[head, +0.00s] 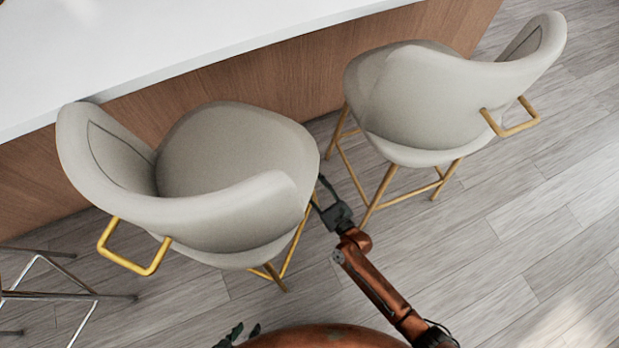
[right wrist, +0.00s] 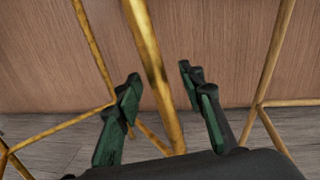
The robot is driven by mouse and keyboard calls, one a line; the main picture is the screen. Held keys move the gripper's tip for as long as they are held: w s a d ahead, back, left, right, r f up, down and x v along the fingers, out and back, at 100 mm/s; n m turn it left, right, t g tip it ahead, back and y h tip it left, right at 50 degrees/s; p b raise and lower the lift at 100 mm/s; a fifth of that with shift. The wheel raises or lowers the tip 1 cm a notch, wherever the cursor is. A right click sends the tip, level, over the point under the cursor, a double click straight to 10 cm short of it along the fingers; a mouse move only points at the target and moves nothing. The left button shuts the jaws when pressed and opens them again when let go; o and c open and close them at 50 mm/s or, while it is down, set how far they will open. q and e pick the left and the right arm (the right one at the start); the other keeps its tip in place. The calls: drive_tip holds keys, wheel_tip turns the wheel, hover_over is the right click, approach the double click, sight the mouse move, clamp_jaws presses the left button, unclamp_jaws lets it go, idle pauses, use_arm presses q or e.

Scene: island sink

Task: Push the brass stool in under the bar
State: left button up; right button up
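Two pale upholstered stools with brass legs and brass back handles stand at the bar (head: 250,40): a left stool (head: 235,150) and a right stool (head: 415,100). Both seats are outside the counter edge. My right gripper (head: 322,196) is low beside the left stool, its fingertips partly hidden by the stool. In the right wrist view my right gripper (right wrist: 160,76) is open, with a brass leg (right wrist: 150,50) between its fingers. Gaps show on both sides of the leg. My left gripper (head: 240,334) is at the bottom edge, fingers apart, seemingly empty and away from the stools.
Chrome legs of another stool (head: 60,290) show at the lower left. The bar's wooden panel (right wrist: 225,60) stands behind the brass legs. Brass footrest bars (right wrist: 65,127) cross low beside the right gripper. Grey plank floor (head: 510,240) is clear at the right.

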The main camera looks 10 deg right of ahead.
drive_tip(key=v, duration=1)
drive_tip(key=shift+s, duration=0.15)
drive_tip(key=shift+d, duration=0.1)
